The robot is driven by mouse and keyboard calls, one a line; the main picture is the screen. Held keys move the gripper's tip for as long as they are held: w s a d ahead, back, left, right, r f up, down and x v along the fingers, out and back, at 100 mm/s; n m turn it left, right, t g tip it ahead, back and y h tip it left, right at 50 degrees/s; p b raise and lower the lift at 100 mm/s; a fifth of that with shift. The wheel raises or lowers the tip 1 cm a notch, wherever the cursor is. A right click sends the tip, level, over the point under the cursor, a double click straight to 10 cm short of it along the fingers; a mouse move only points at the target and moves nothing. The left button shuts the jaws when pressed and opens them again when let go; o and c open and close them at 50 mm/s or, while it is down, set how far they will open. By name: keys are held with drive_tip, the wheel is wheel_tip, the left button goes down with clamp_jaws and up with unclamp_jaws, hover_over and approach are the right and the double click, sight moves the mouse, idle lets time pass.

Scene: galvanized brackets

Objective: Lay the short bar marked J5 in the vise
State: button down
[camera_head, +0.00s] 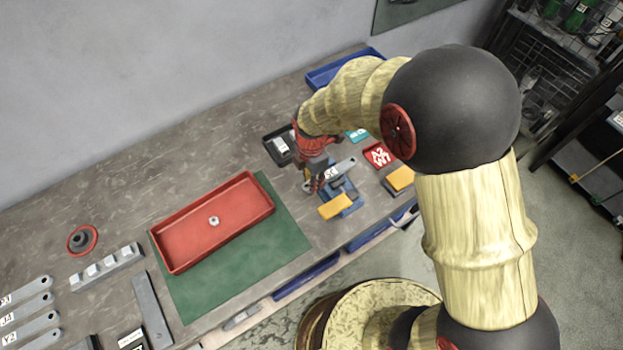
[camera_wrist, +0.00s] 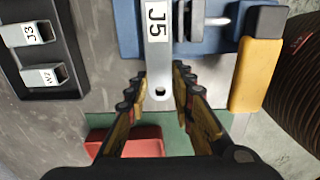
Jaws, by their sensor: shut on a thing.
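The short grey bar marked J5 (camera_wrist: 157,40) is between my gripper's fingertips in the wrist view, with its holed end towards me. My gripper (camera_wrist: 162,82) is shut on it. The blue vise (camera_wrist: 128,30) lies beneath and around the bar in that view, with a metal screw and a yellow block (camera_wrist: 257,72) at its right. In the head view my gripper (camera_head: 316,183) is at the vise (camera_head: 350,196), and the bar (camera_head: 344,166) reaches over it. I cannot tell whether the bar touches the jaws.
A black tray (camera_wrist: 72,90) with pieces marked J3 and W7 is left of the vise. A red tray (camera_head: 165,250) stands on a green mat (camera_head: 285,225). Several marked bars lie at the lower left.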

idle(0.3)
drive_tip(key=c, duration=1.6)
unclamp_jaws()
drive_tip(key=shift+o, duration=0.7)
wheel_tip(320, 180, up, 12)
